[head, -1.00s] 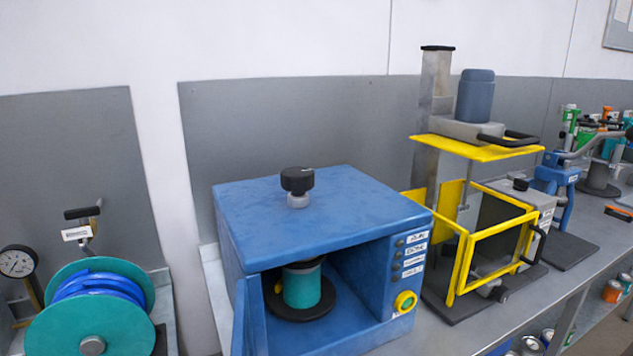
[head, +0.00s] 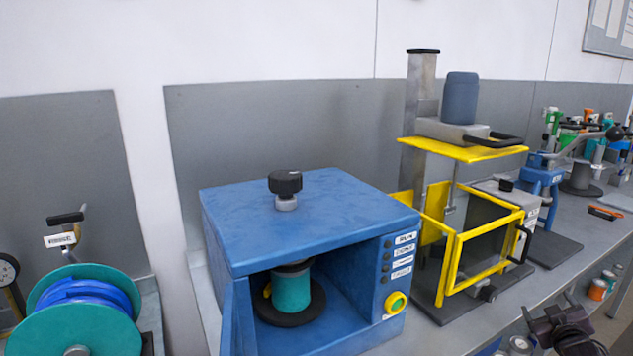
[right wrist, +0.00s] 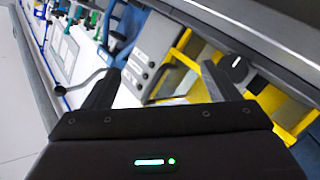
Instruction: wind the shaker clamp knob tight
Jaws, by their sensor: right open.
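The blue shaker (head: 300,222) stands on the bench with its front open. Its black clamp knob (head: 285,183) sits on a short grey stem on the top. A teal can (head: 291,290) stands inside on a dark round plate. My right gripper (head: 563,325) is low at the right edge of the head view, in front of the bench and far from the knob. In the right wrist view its two dark fingers (right wrist: 160,85) are apart with nothing between them. My left gripper is not in view.
A yellow-guarded mixer (head: 470,240) stands right of the shaker. A teal reel with blue hose (head: 85,310) is at the left. A blue stand (head: 543,190) and several tools are farther right. Cans (head: 597,290) sit below the bench. Space above the shaker is clear.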

